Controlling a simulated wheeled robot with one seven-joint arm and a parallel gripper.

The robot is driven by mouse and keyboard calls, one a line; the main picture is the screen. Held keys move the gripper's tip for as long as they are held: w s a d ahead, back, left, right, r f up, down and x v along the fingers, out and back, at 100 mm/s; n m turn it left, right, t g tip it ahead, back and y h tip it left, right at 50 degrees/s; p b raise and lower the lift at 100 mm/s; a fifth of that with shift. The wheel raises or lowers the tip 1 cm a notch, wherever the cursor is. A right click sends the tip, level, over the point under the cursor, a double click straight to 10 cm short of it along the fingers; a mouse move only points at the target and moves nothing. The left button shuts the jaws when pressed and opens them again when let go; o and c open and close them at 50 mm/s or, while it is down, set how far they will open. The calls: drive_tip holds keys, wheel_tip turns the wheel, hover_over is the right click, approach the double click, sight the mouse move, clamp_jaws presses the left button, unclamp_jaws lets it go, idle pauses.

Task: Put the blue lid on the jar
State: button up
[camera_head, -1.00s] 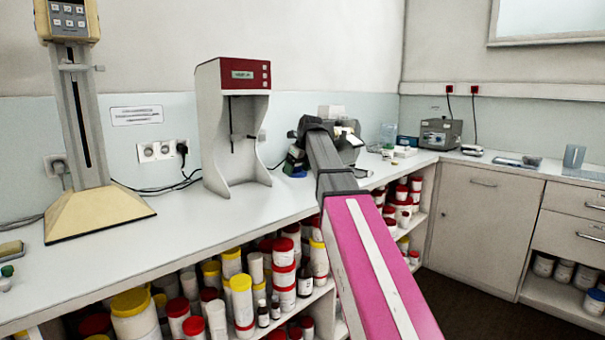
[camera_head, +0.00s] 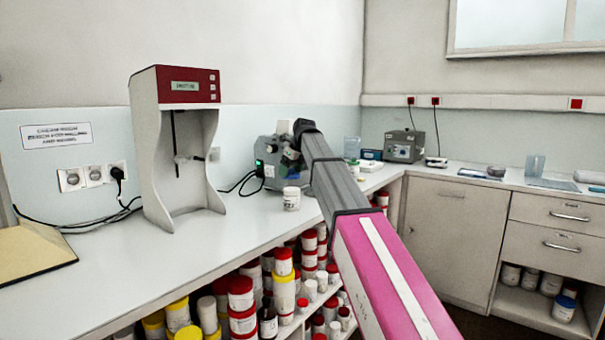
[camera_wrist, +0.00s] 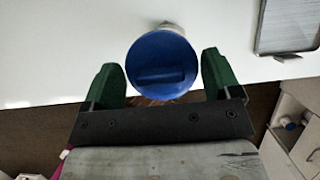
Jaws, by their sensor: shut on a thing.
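The blue lid (camera_wrist: 160,68) is a round disc with a raised bar across it, seen face-on in the wrist view. My gripper (camera_wrist: 164,75) has its green fingers on either side of the lid and is shut on it. A small white piece shows just behind the lid's top edge; I cannot tell what it is. In the head view a small white jar (camera_head: 291,198) with a dark-marked label stands upright on the bench, below and left of my arm's end. My gripper is mostly hidden behind my arm there.
The white bench (camera_head: 235,232) is largely clear in front. A red-topped mixer (camera_head: 177,140) stands at left, and a grey machine (camera_head: 268,165) with cables stands behind the jar. Shelves below hold several red- and yellow-lidded containers (camera_head: 242,295). A grey tray (camera_wrist: 287,25) shows upper right in the wrist view.

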drive_tip(key=shift+w+d+f, duration=0.15)
drive_tip(key=shift+w+d, duration=0.05)
drive_tip(key=shift+f, duration=2.15)
drive_tip(key=shift+f, duration=0.6)
idle(1.0)
drive_tip(key=o, duration=0.7)
drive_tip(key=shift+o, duration=0.2)
drive_tip(key=shift+r, duration=0.1)
drive_tip(key=shift+r, duration=2.15)
